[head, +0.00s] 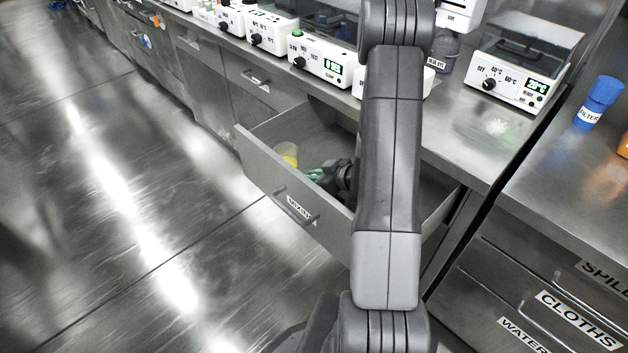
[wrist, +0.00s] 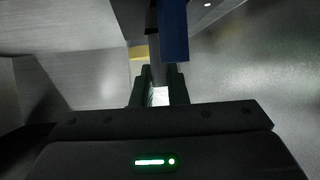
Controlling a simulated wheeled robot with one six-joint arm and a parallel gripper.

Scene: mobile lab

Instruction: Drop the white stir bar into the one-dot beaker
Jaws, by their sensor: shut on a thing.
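My gripper (head: 314,174) is low inside the open drawer, its green-lit fingers pointing left toward a clear cup with yellow in it. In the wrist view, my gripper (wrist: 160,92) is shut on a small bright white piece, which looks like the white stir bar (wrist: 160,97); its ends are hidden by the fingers. In the head view the bar is too small to make out. I cannot pick out a beaker with one dot in either view.
The open drawer (head: 258,163) has a labelled front with a handle. The cup (head: 288,153) stands at its left end. White instruments, including a hotplate (head: 518,72), line the bench (head: 455,140). A blue filter bottle (head: 598,102) stands at right. The floor at left is clear.

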